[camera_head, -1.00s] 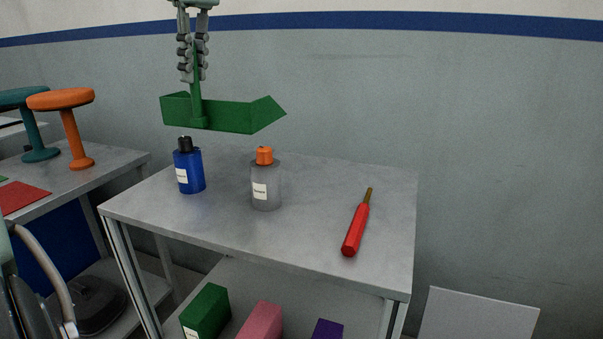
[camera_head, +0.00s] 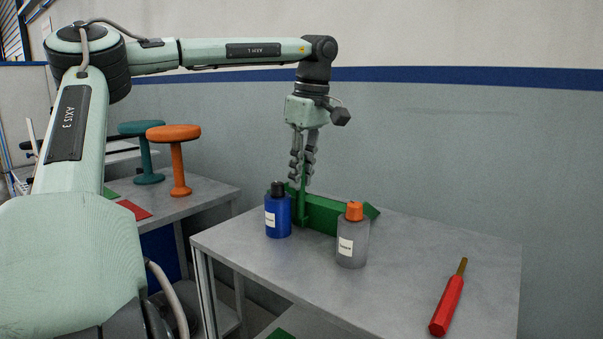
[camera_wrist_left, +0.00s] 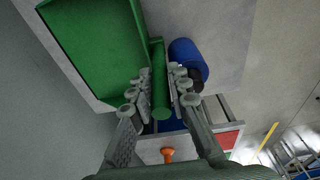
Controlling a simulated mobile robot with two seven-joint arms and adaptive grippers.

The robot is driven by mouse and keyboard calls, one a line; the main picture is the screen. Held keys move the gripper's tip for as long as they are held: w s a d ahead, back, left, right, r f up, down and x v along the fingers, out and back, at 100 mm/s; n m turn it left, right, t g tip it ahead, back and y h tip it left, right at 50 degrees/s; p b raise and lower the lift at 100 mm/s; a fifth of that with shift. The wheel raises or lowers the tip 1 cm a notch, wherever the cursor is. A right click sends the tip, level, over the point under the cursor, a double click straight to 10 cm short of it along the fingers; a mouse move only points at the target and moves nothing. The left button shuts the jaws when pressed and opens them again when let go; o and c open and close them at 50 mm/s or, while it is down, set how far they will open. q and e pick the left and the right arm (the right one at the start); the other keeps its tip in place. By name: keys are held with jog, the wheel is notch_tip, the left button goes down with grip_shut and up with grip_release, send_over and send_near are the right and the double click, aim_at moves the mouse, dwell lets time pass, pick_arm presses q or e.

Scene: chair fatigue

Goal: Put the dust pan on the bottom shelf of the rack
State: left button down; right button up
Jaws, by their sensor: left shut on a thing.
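The green dust pan (camera_head: 325,214) is held by its upright handle, with its pan at the bottom, at the back of the rack's grey top (camera_head: 295,265). The two bottles partly hide it, and I cannot tell whether it touches the top. My left gripper (camera_head: 302,180) is shut on the handle. In the left wrist view, the fingers (camera_wrist_left: 160,95) close around the handle and the green pan (camera_wrist_left: 95,40) fills the upper left. The bottom shelf (camera_head: 310,325) shows only as a sliver below the top. My right gripper is out of view.
A blue bottle (camera_head: 278,215) and a grey bottle with an orange cap (camera_head: 352,245) stand just in front of the pan. A green box (camera_head: 281,334) peeks out below. Stools (camera_head: 180,165) stand on the left table.

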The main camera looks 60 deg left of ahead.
pick_arm(q)
jog(key=c, duration=1.4)
grip_release()
jog(key=shift+c, duration=0.2)
